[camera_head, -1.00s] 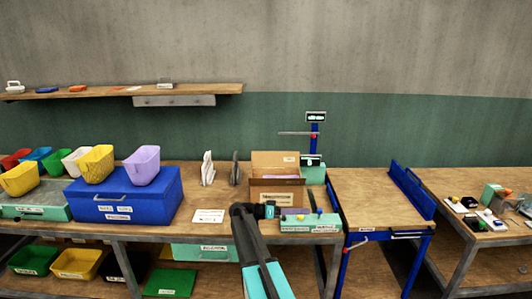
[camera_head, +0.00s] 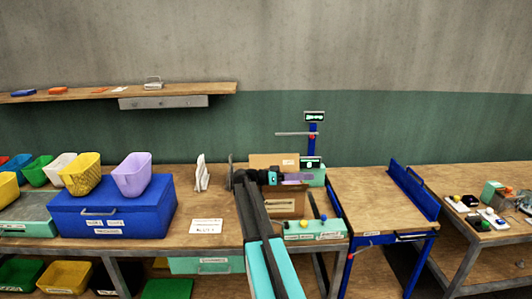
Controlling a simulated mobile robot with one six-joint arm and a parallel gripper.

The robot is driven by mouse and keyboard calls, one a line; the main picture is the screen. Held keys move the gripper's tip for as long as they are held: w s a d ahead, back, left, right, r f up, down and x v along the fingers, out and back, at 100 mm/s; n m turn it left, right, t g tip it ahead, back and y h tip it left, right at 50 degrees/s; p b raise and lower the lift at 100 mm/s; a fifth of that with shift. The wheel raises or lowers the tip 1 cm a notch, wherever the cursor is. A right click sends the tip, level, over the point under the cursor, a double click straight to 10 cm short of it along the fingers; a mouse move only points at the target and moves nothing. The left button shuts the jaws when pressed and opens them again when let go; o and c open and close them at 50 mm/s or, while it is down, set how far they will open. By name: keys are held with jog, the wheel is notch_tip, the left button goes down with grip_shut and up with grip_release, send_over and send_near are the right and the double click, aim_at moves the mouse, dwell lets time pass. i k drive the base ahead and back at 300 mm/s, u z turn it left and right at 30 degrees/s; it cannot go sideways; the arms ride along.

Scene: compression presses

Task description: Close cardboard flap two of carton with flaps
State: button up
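The brown cardboard carton (camera_head: 284,207) stands on the wooden workbench, right of the picture's middle. One flap (camera_head: 268,160) stands up at its back. The carton's opening and its other flaps are mostly hidden behind my arm and gripper. My gripper (camera_head: 300,178) points right, in front of the carton's upper part in this view. Its purple-grey fingers are small and seen from the side. I cannot tell whether they touch the carton or how far apart they are.
A teal box with knobs (camera_head: 315,231) stands in front of the carton. A blue post with a display (camera_head: 313,140) rises behind it. A large blue case (camera_head: 115,208) and a white card (camera_head: 206,226) lie left. The blue-framed table (camera_head: 372,196) to the right is mostly clear.

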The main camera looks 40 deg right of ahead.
aim_at(287, 162)
jog(key=u, duration=0.05)
jog(key=i, duration=1.6)
